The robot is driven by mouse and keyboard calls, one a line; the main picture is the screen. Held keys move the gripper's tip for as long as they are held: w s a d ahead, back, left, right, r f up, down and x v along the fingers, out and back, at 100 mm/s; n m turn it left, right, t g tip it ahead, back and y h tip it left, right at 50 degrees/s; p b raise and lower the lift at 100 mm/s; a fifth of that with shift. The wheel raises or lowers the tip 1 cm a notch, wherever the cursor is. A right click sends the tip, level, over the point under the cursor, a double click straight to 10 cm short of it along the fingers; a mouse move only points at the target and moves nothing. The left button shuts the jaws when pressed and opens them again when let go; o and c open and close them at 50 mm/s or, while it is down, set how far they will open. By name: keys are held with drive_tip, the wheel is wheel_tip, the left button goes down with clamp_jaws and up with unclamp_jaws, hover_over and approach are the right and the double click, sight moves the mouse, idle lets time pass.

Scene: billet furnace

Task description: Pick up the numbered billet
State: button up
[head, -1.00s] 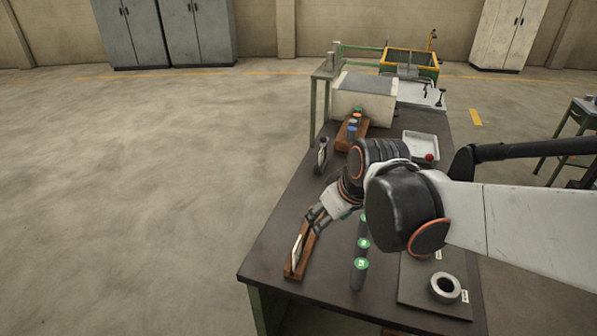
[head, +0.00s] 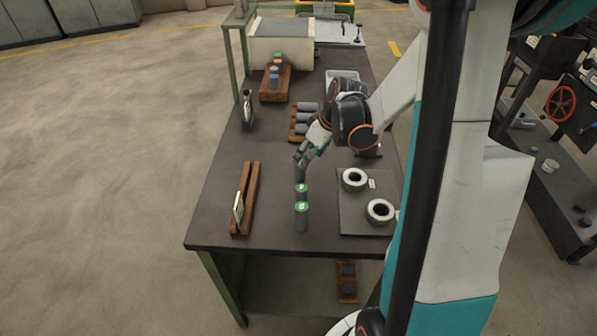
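Dark upright billets with numbered green tops stand in a row on the dark table (head: 215,222). The front billet (head: 302,222) and the one behind it (head: 302,188) show their green tops; the numbers are too small to read surely. My gripper (head: 299,160) points down at the back end of this row, over a dark cylinder whose top it hides. Whether the fingers are around that cylinder, or closed on it, I cannot tell.
A wooden rack (head: 251,190) with a white card (head: 239,207) lies left of the row. Rings (head: 354,179) sit on a mat (head: 352,217) to the right. Behind are a rack of dark cylinders (head: 308,118), a block (head: 273,93) with colour-topped pieces and a light box (head: 278,52).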

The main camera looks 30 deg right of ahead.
sight(300, 169)
drive_tip(key=b+x, duration=0.1)
drive_tip(key=x, duration=0.3)
drive_tip(key=b+x, duration=0.2)
drive_tip(key=x, duration=0.3)
drive_tip(key=shift+s+a, duration=0.2)
drive_tip(key=shift+s, duration=0.05)
drive_tip(key=shift+r, duration=0.1)
clamp_jaws()
